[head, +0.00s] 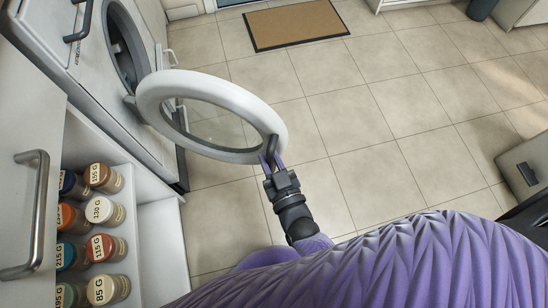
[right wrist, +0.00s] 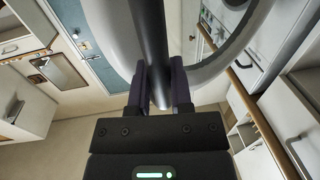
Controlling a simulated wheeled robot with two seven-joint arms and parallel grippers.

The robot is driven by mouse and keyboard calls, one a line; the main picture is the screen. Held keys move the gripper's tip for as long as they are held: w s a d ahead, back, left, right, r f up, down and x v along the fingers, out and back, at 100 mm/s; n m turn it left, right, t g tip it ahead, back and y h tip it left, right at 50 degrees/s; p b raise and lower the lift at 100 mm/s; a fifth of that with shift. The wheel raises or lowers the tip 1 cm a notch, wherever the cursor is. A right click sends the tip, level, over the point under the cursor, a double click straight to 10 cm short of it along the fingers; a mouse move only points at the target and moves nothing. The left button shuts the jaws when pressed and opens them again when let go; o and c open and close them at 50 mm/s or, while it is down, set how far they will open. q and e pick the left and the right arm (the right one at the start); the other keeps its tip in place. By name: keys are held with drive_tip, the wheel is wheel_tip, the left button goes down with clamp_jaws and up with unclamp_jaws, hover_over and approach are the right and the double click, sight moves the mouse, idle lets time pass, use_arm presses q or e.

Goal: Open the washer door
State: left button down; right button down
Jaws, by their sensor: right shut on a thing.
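The washer (head: 95,70) stands at the upper left in the head view, with its dark drum opening (head: 124,50) showing. Its round white door (head: 185,83) is swung well out from the front, joined at the hinge on the left. My right gripper (head: 268,158) is shut on the door's dark handle (head: 272,147) at the ring's right edge. In the right wrist view, the two fingers (right wrist: 160,85) sit on either side of the dark handle bar (right wrist: 151,40), with the pale door ring behind it. My left gripper is not in view.
An open shelf of labelled spice jars (head: 100,240) lies at the lower left, beside a cabinet front with a metal handle (head: 30,210). A brown doormat (head: 295,24) lies on the tiles at the back. The tiled floor (head: 390,120) right of the door is clear.

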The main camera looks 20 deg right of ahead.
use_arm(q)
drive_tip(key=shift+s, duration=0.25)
use_arm(e)
drive_tip(key=shift+a, duration=0.1)
drive_tip(key=c, duration=0.7)
unclamp_jaws()
drive_tip(key=shift+c, duration=0.2)
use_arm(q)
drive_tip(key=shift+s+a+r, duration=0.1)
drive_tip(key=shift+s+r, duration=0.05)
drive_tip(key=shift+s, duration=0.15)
use_arm(e)
drive_tip(key=shift+o, duration=0.9)
